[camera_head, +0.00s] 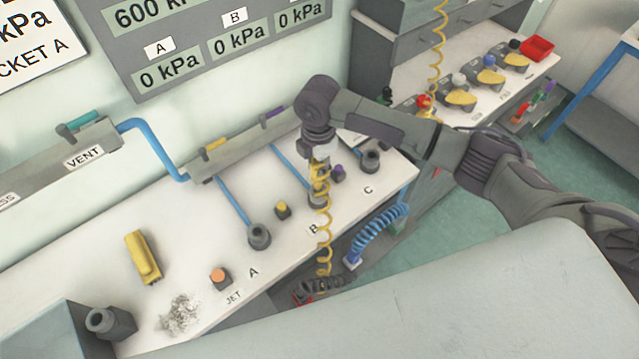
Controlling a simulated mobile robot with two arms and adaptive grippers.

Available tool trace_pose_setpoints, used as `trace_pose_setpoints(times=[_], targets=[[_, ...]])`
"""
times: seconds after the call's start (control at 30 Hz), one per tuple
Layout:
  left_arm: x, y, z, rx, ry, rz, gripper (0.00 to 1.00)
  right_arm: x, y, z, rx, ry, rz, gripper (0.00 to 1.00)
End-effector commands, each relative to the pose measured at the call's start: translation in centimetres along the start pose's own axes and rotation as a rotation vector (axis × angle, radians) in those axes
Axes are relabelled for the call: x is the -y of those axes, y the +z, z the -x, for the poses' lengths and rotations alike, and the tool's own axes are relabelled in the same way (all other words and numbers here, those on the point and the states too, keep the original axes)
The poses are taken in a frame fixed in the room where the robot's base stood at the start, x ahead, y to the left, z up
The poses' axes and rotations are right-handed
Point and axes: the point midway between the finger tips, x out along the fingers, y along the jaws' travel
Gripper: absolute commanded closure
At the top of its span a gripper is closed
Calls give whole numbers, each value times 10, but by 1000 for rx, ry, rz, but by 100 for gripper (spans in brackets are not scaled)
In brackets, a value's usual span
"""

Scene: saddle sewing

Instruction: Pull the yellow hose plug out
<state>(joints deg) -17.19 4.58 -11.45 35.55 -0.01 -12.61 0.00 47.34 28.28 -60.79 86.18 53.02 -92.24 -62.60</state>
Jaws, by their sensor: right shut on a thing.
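My right gripper (318,160) points down over socket B (315,201) on the white bench. It is shut on the yellow hose plug at the top of the yellow coiled hose (323,225). The gripper and the coils mostly hide the plug, so I cannot tell whether it still sits in the socket. The hose hangs down in front of the B label, past the bench's front edge. My left gripper is not in view.
Sockets A (259,236) and C (371,161) stand either side. A yellow block-like tool (142,257), an orange button (219,275) and metal scraps (180,315) are on the left bench (60,275). A blue coiled hose (380,230) hangs at the front.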

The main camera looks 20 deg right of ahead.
Motion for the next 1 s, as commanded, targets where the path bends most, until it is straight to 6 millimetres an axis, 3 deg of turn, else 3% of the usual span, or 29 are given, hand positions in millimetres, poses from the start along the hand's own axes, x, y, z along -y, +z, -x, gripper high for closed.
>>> trace_pose_setpoints(times=[0.27, 0.53, 1.0], targets=[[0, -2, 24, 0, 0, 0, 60, 0, 0, 23, 0, 1, 0, 100], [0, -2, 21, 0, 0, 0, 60, 0, 0, 37, 0, 2, 0, 100], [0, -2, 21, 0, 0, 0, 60, 0, 0, 38, 0, 1, 0, 100]])
